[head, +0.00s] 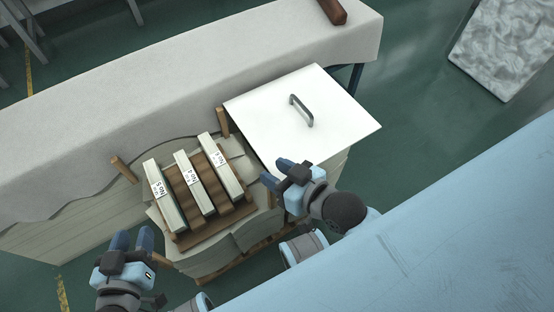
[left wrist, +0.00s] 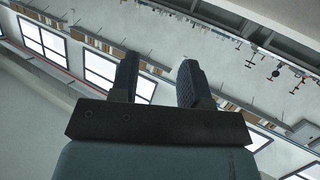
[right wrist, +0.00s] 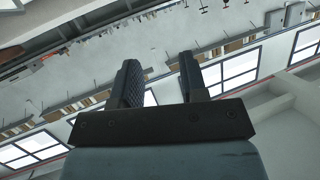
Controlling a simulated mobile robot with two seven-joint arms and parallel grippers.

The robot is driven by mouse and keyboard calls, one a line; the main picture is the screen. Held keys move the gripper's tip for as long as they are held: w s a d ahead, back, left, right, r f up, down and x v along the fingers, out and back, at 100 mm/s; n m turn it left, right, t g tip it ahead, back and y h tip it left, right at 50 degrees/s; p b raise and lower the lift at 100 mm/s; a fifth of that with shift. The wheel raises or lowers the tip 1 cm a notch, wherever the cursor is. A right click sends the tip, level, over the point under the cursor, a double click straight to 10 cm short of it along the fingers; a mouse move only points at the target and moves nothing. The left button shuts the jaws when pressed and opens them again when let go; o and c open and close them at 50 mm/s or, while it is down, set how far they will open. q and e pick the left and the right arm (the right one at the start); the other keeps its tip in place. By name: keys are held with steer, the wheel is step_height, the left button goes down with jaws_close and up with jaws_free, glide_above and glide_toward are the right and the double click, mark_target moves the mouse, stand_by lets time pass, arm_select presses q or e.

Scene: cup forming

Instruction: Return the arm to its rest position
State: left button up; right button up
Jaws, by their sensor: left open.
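My left gripper (head: 132,240) is at the lower left of the head view, in front of the stack with the labelled blocks. It is open and empty, and the left wrist view shows its two fingers (left wrist: 158,82) apart with only walls and windows beyond. My right gripper (head: 275,172) is near the middle of the head view, by the front edge of the white lidded box. Its fingers (right wrist: 160,82) are also apart with nothing between them in the right wrist view. Neither gripper touches an object that I can see.
Several labelled white blocks (head: 195,183) stand on a brown slatted rack (head: 240,212) on the stack. A white lid (head: 335,123) with a dark handle (head: 301,111) lies right of it. A cloth-covered long table (head: 190,75) runs behind. A light blue surface (head: 470,225) fills the lower right.

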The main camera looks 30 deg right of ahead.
arm_select(q)
steer(key=shift+r, duration=0.1)
steer(key=s+a+r+g+y+p, duration=0.1)
steer(key=r+p, duration=0.6)
steer(key=p, duration=0.9)
steer(key=s+a+r+g+y+p, duration=0.1)
steer(key=r+p, duration=0.6)
steer(key=p, duration=0.9)
steer(key=shift+s+a+r+g, duration=0.15)
steer(key=shift+s+a+g, duration=0.4)
steer(key=shift+a, duration=0.6)
arm_select(e)
steer(key=s+d+r+g+h, duration=0.1)
steer(key=d+r, duration=0.1)
steer(key=r, duration=0.5)
steer(key=s+d+r+g+h, duration=0.1)
steer(key=s+d+r, duration=0.1)
steer(key=r, duration=0.5)
steer(key=shift+s+d+r+g, duration=0.15)
steer(key=shift+r+g, duration=0.05)
steer(key=shift+g, duration=0.2)
arm_select(q)
steer(key=shift+s, duration=0.15)
arm_select(e)
steer(key=shift+f, duration=0.1)
